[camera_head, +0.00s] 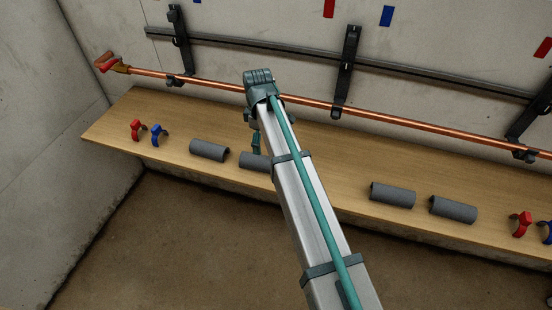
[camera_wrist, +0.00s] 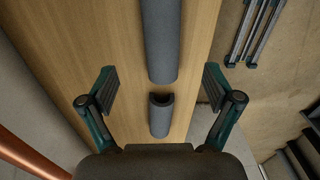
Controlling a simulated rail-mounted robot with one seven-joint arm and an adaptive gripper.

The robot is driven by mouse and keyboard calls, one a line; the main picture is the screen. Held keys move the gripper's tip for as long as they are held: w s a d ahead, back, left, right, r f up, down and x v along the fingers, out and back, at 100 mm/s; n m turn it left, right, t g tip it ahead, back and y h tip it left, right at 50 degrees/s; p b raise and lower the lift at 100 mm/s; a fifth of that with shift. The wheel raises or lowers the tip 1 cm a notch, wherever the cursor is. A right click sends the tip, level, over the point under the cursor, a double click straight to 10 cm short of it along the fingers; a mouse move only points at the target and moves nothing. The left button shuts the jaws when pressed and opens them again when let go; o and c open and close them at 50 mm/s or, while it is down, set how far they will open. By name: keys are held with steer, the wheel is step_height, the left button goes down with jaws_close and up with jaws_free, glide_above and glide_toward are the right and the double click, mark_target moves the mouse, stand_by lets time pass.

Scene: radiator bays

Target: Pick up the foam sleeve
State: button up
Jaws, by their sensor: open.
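Several grey foam sleeves lie on the wooden bench. In the head view, one sleeve (camera_head: 209,150) lies left of my arm. A second sleeve (camera_head: 254,161) beside it is partly hidden behind my arm. Two more, one sleeve (camera_head: 392,194) and another sleeve (camera_head: 453,208), lie to the right. My gripper (camera_head: 256,140) hangs over the bench near the partly hidden sleeve. In the wrist view, my gripper (camera_wrist: 160,82) is open and empty.
A copper pipe (camera_head: 200,86) runs along the wall behind the bench (camera_head: 330,150), held by dark brackets (camera_head: 346,70). Red clips (camera_head: 136,129) and blue clips (camera_head: 156,136) stand at the bench's left end, with more at the right. Bench between the sleeve pairs is clear.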

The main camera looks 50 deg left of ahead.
mark_target(261, 158)
steer(key=f, duration=0.2)
steer(key=f+p, duration=0.1)
steer(key=f, duration=0.2)
steer(key=shift+s+a, duration=0.1)
steer(key=shift+s, duration=0.1)
steer(key=shift+f+p, duration=1.05)
steer(key=shift+f, duration=1.65)
steer(key=c, duration=1.1)
